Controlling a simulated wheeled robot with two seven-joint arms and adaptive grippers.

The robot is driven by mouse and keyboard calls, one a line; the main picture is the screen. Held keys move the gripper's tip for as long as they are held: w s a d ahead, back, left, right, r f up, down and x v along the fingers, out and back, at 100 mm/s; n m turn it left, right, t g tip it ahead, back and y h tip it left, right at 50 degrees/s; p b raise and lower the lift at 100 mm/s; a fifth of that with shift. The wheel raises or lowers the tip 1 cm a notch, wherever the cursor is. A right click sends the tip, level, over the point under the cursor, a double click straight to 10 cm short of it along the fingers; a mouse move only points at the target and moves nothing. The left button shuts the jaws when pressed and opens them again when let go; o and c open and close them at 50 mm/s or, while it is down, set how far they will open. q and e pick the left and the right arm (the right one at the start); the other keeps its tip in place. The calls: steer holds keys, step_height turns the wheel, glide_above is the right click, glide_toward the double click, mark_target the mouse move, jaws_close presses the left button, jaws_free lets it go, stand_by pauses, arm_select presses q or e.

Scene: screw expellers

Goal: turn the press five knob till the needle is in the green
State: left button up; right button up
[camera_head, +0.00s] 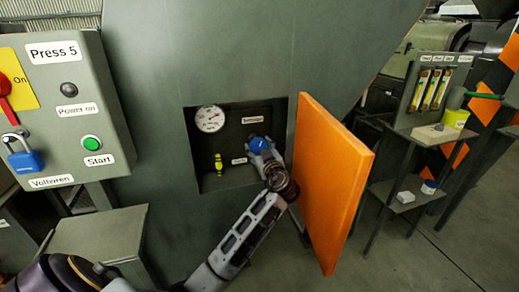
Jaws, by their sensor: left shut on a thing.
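The blue knob (259,145) sits in a recess in the grey press body, right of centre in the recess. My left gripper (262,153) is shut on the knob, its arm reaching up from the bottom left. The round white gauge (209,118) is at the upper left of the recess. Its needle and any green zone are too small to read. My right gripper is not in view.
An open orange door (331,180) stands right of the recess, close to my left wrist. A yellow fitting (218,163) is below the gauge. The Press 5 control box (110,100) with a blue padlock (25,160) is at left. Shelves (432,134) stand at right.

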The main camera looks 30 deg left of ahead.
arm_select(q)
steer(key=shift+m, duration=0.8)
steer(key=shift+m+p, duration=0.45)
steer(key=shift+m, duration=0.15)
steer(key=m+p, duration=0.1)
steer(key=m, duration=0.3)
steer(key=shift+p, duration=0.4)
steer(key=shift+m+p, duration=0.55)
steer(key=shift+m, duration=0.55)
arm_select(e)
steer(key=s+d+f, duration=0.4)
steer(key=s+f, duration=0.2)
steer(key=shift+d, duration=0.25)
arm_select(q)
steer(key=o, duration=1)
